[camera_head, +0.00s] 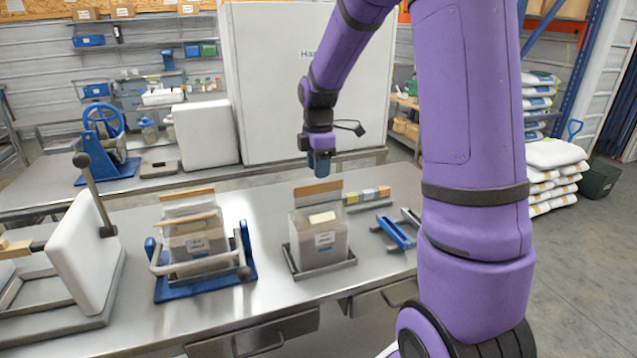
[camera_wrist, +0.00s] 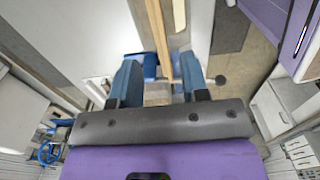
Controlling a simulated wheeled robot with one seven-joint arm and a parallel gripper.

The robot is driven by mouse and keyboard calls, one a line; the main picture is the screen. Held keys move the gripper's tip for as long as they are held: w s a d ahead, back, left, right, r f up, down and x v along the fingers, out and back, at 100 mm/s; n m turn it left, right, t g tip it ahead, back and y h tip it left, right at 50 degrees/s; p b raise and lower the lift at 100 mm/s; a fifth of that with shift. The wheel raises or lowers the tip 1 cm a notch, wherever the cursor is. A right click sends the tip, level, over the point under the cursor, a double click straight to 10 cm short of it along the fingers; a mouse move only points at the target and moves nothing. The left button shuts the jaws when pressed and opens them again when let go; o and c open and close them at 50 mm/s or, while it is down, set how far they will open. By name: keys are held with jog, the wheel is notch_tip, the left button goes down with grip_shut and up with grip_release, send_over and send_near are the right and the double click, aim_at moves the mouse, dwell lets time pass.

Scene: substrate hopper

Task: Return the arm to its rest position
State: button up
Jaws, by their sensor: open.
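My gripper (camera_head: 319,163) is at the end of my purple arm, pointing down above the steel table in the head view. It hangs over a clear bin with a label (camera_head: 322,240), apart from it, near the bin's raised back panel. In the wrist view the two blue fingers of my gripper (camera_wrist: 158,85) stand apart, and I see nothing held between them. A tan strip and part of a blue fixture show beyond the fingers in that view.
On the steel table (camera_head: 270,205) stand a second bin in a blue clamp frame (camera_head: 205,255), a white block with a lever (camera_head: 85,250) and a blue tool (camera_head: 396,234). A large white cabinet (camera_head: 275,90) stands behind. Stacked sacks (camera_head: 555,175) sit on the floor at right.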

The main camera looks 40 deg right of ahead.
jog(key=shift+a+r, duration=0.1)
jog(key=shift+r, duration=1.25)
jog(key=s+a+r+m+t, duration=0.3)
jog(key=s+a+r+m, duration=0.45)
jog(key=s+r, duration=0.45)
jog(key=s+a+m+t, duration=0.1)
jog(key=s+a+m, duration=0.1)
jog(key=s, duration=0.5)
jog(key=s+a+m+t, duration=0.1)
jog(key=s+a+m, duration=0.2)
jog(key=s+m, duration=0.2)
jog(key=shift+s+a+r, duration=0.2)
jog(key=shift+s+r, duration=0.1)
jog(key=shift+s, duration=0.95)
